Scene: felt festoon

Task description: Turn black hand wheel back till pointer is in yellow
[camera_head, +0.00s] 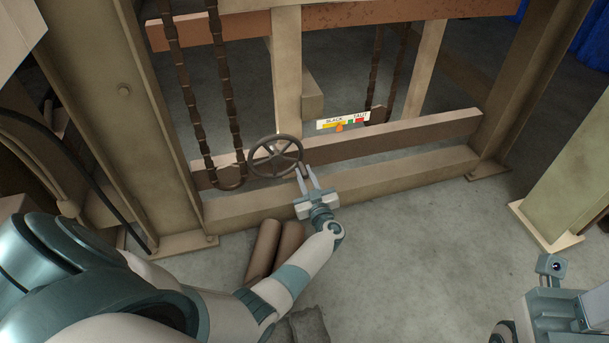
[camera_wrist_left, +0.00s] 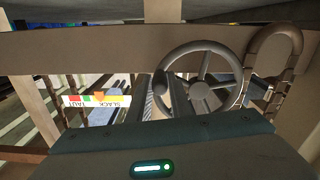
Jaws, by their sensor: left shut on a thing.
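The black hand wheel (camera_head: 276,157) is a dark spoked wheel on the beam in the head view. It also shows in the left wrist view (camera_wrist_left: 203,80). My left gripper (camera_head: 305,169) is at the wheel's right rim, its fingers shut on the wheel's dark handle, which the fingers largely hide. The gauge strip (camera_head: 325,125) is marked SLACK and TAUT, with yellow, green and red bands; it is upside down in the wrist view (camera_wrist_left: 97,101). My right gripper's fingers do not show.
Chains (camera_head: 233,125) hang left of the wheel. Steel posts (camera_head: 140,125) and a low front beam (camera_head: 400,175) frame the place. Brown cylinders (camera_head: 264,250) lie on the floor beside my left arm. The floor at centre right is clear.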

